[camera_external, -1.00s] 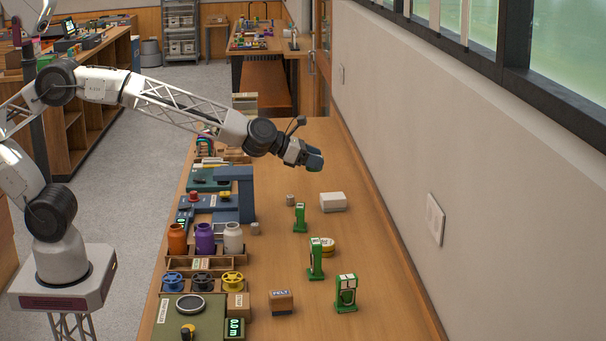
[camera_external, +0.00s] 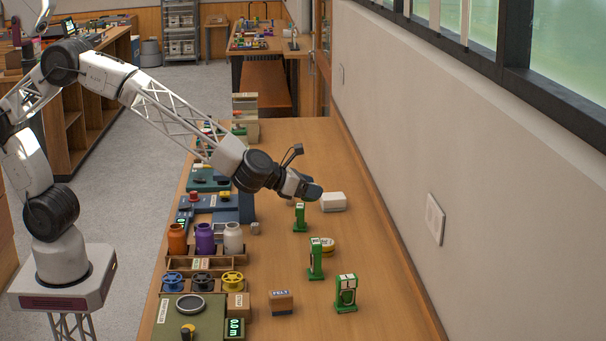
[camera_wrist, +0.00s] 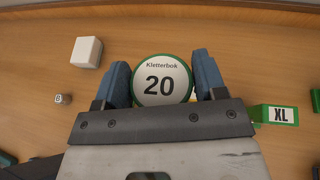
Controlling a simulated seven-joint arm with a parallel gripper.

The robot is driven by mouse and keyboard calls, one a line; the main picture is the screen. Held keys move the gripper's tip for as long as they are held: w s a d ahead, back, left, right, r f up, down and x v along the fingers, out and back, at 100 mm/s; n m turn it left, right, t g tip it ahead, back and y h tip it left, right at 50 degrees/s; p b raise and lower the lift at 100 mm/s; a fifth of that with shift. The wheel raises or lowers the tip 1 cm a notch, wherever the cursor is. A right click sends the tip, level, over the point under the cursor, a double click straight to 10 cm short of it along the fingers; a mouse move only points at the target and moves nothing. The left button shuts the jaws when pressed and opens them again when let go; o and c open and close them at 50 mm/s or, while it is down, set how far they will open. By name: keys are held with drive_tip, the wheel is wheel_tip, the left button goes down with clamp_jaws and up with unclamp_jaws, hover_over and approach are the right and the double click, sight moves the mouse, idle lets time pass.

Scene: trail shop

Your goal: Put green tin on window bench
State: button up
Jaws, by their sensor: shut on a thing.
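The green tin (camera_wrist: 162,80) is round, with a green rim and a white lid marked "Kletterbok 20". It shows in the wrist view between my two blue fingers, which are shut on it. In the external view my gripper (camera_external: 307,190) is low over the long wooden bench (camera_external: 385,292) beside the windowed wall, left of a white block (camera_external: 333,201). The tin cannot be made out there. I cannot tell whether its underside touches the bench.
The white block (camera_wrist: 87,52) and a small grey cylinder (camera_wrist: 62,99) lie left of the tin in the wrist view. A green "XL" stand (camera_wrist: 275,114) is at right. Jars (camera_external: 205,238) line the bench's left side. Bare wood lies along the wall.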

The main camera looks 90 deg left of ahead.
drive_tip(key=s+d+f+n+g+y, duration=0.2)
drive_tip(key=s+d+f+n+y, duration=0.1)
drive_tip(key=s+d, duration=0.6)
drive_tip(key=shift+s+d+f+n+y, duration=0.4)
drive_tip(key=shift+f+y, duration=0.1)
drive_tip(key=shift+f, duration=0.75)
drive_tip(key=shift+f, duration=0.1)
hover_over(278, 266)
drive_tip(key=shift+a+f, duration=0.1)
drive_tip(key=shift+f, duration=2.75)
drive_tip(key=shift+f, duration=2.1)
drive_tip(key=shift+f, duration=0.1)
drive_tip(key=o, duration=0.9)
